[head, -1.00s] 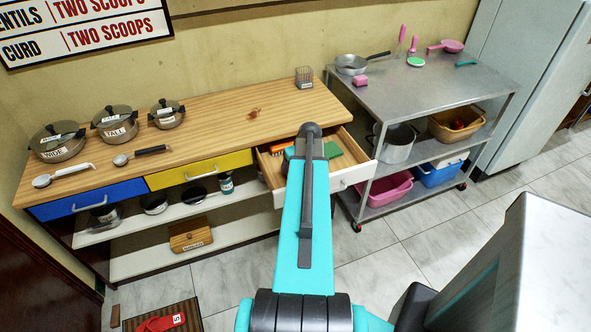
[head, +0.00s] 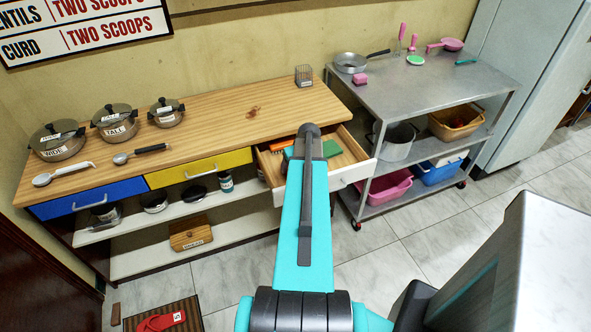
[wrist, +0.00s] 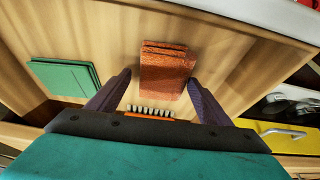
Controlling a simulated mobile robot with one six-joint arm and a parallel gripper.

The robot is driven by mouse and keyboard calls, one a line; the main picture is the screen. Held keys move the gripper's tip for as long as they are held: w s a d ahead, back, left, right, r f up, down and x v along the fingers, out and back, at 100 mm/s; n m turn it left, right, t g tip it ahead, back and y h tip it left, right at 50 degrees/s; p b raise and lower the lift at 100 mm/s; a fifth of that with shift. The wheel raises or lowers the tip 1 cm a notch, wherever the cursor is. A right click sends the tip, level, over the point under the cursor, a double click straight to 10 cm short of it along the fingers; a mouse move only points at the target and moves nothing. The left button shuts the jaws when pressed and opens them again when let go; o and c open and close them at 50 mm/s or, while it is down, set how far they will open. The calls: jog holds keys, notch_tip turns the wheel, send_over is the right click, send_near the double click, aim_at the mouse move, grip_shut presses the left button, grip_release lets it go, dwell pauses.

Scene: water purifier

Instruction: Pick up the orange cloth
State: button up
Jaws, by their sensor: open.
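The orange cloth (wrist: 165,72) is a folded, reddish-orange stack lying on the wooden bottom of the open drawer in the wrist view. My gripper (wrist: 160,76) is open, with one dark finger to each side of the cloth's near part in that picture. I cannot tell whether the fingers touch it. In the head view my arm covers much of the open drawer (head: 348,174), and my gripper is mostly hidden behind it.
A folded green cloth (wrist: 65,78) lies left of my gripper in the wrist view. A brush with pale bristles (wrist: 150,112) lies close below the orange cloth. Drawer walls surround them. A metal cart (head: 425,95) stands to the right; pots (head: 115,122) stand on the counter.

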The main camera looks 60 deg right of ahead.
jog(key=shift+f, duration=0.2)
dwell(0.5)
jog(key=c, duration=1.1)
